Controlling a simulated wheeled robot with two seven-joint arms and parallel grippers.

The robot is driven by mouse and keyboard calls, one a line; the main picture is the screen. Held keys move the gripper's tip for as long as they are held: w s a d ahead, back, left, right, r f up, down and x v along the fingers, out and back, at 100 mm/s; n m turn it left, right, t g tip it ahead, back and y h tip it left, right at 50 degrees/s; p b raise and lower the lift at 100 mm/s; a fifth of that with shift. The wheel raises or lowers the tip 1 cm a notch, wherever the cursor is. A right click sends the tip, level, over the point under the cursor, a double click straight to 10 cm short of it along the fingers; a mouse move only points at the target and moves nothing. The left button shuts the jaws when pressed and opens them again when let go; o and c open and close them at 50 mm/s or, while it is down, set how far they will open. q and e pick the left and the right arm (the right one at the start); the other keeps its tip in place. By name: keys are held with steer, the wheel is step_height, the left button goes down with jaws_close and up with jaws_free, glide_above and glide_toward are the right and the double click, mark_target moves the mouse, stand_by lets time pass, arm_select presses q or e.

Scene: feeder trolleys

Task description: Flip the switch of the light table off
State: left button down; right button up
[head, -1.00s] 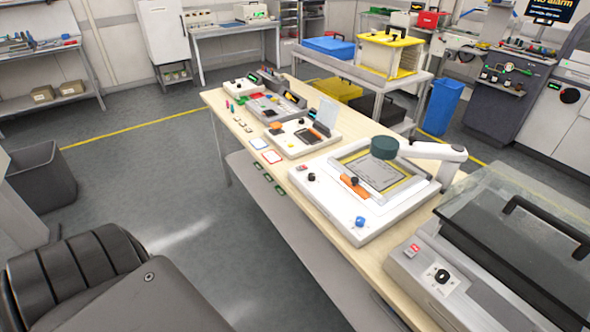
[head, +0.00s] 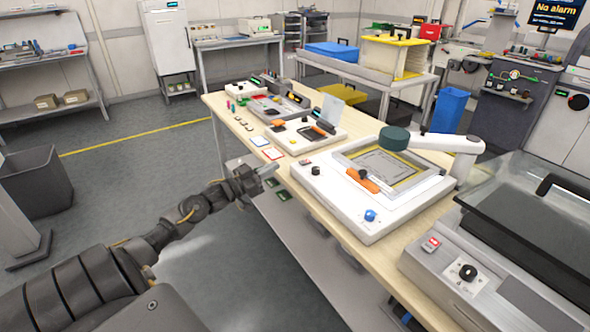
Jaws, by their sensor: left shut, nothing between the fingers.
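No unit on the bench is clearly marked as the light table, so I cannot tell which it is. A white unit (head: 372,220) has a framed yellow-edged panel, an orange-handled tool, a blue knob and a small red switch (head: 305,162) at its far left corner. A grey unit (head: 428,270) with a clear lid at the right has a red switch (head: 431,244) and a black knob. The switch positions are too small to read. My left gripper (head: 268,171) is shut and empty, by the bench's left edge, left of the white unit and apart from both switches. My right gripper is out of view.
A wooden bench (head: 393,264) carries the units, with smaller devices and cards farther back. A dark green round head on a white arm (head: 440,143) overhangs the white unit. A lower shelf (head: 290,232) lies under the bench. Floor left of the bench is open.

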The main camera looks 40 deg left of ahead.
arm_select(q)
steer(key=shift+d+r, duration=0.1)
steer(key=shift+r, duration=0.3)
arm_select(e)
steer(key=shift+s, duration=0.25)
arm_select(q)
steer(key=shift+w, duration=0.1)
step_height(320, 180, up, 2)
steer(key=p, duration=0.1)
glide_above(295, 169)
steer(key=shift+w+d+r, duration=0.1)
steer(key=shift+w, duration=0.35)
steer(key=f, duration=0.3)
steer(key=shift+s+f, duration=0.35)
steer(key=shift+f, duration=0.3)
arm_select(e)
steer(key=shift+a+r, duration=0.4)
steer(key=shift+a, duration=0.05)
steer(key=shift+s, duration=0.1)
